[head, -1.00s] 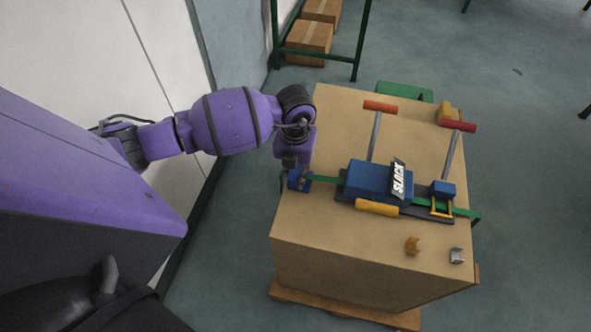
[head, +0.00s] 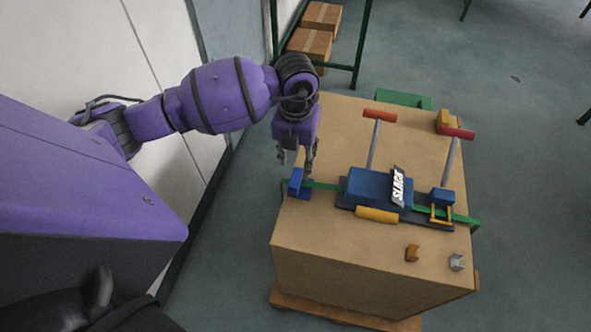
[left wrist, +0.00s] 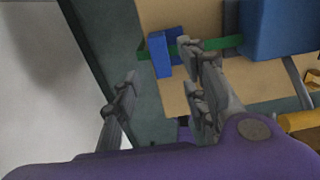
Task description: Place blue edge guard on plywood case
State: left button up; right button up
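The blue edge guard (head: 299,184) sits at the left edge of the top of the plywood case (head: 340,240), beside or under the green strap (head: 322,184). In the left wrist view the guard (left wrist: 161,54) lies beyond the fingers, at the end of the strap (left wrist: 233,42). My left gripper (head: 296,160) is just behind the guard, apart from it. Its fingers (left wrist: 158,88) are spread wide with nothing between them. The exact contact of guard, strap and case edge is too small to tell. My right gripper is not in view.
A yellow block (head: 445,118) is at the back right. The left rear top is clear.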

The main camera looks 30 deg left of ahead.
pick_arm(q)
notch_tip(320, 180, up, 3)
jog(key=shift+f, duration=0.1)
dwell(0.4)
dwell(0.6)
